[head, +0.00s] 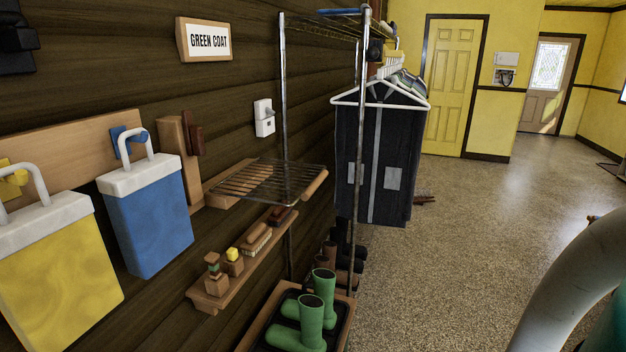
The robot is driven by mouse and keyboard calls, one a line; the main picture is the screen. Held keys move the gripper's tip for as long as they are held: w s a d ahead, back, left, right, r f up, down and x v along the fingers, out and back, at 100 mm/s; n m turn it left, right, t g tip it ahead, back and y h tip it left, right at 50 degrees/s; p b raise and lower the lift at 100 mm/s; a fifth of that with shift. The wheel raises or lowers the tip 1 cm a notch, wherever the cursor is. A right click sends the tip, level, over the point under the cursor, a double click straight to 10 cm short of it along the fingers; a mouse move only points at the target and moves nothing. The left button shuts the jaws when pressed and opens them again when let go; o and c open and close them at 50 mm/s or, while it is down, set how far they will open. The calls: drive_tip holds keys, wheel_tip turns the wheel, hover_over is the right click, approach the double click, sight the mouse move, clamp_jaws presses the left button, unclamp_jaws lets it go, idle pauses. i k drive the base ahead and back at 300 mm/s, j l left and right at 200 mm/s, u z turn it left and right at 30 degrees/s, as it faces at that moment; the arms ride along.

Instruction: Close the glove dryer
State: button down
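The thing that looks most like the glove dryer is a small wall rack (268,181) in the middle of the head view. It has wooden sides and a grille of thin metal wires. It sticks out level from the dark plank wall, so it looks folded open, and nothing lies on it. A wooden upright (177,160) with a dark red-brown piece (195,132) is fixed to the wall at its left end. How the rack is hinged is not clear. My gripper is out of view; a pale curved link of my arm shows at the lower right.
Below the rack a wooden shelf (222,300) holds brushes and small items. Green boots (312,318) stand under it. A metal rail frame (283,90) and hanging dark coats (376,165) are close behind. Blue (148,220) and yellow bags (60,275) hang left. The speckled floor (470,230) is open to the right.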

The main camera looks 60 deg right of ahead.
sight(304, 196)
drive_tip(key=z, duration=1.05)
